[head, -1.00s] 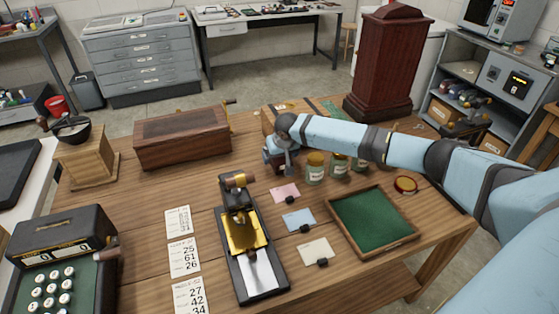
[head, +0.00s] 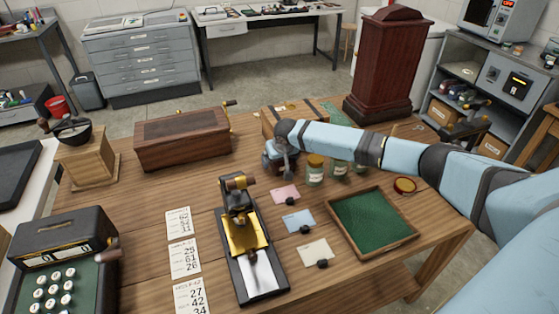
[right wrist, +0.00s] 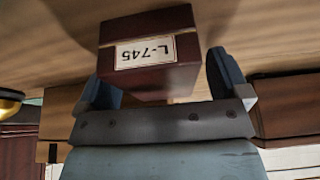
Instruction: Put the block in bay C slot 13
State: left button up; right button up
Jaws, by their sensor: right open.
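The block (right wrist: 150,68) is dark red with a pale label reading "L-745", upside down in the right wrist view. My right gripper (right wrist: 162,78) is open, with one finger on each side of the block; contact cannot be told. In the head view my right gripper (head: 281,157) is low over the back middle of the wooden table (head: 140,185), and I cannot make out the block there. My left gripper is not in view. I cannot identify bay C or slot 13 in these frames.
A long wooden box (head: 182,138) stands left of the gripper and several jars (head: 315,170) stand right. A brass-and-black press (head: 245,240), a green-lined tray (head: 372,220) and number cards (head: 184,258) lie nearer. A tall red cabinet (head: 383,62) stands behind.

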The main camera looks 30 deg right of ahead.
jog(key=shift+c, duration=0.2)
jog(key=c, duration=1.1)
jog(key=shift+d+r+b, duration=0.1)
jog(key=shift+r+b, duration=0.35)
jog(key=shift+r+p, duration=0.4)
jog(key=shift+r, duration=9.35)
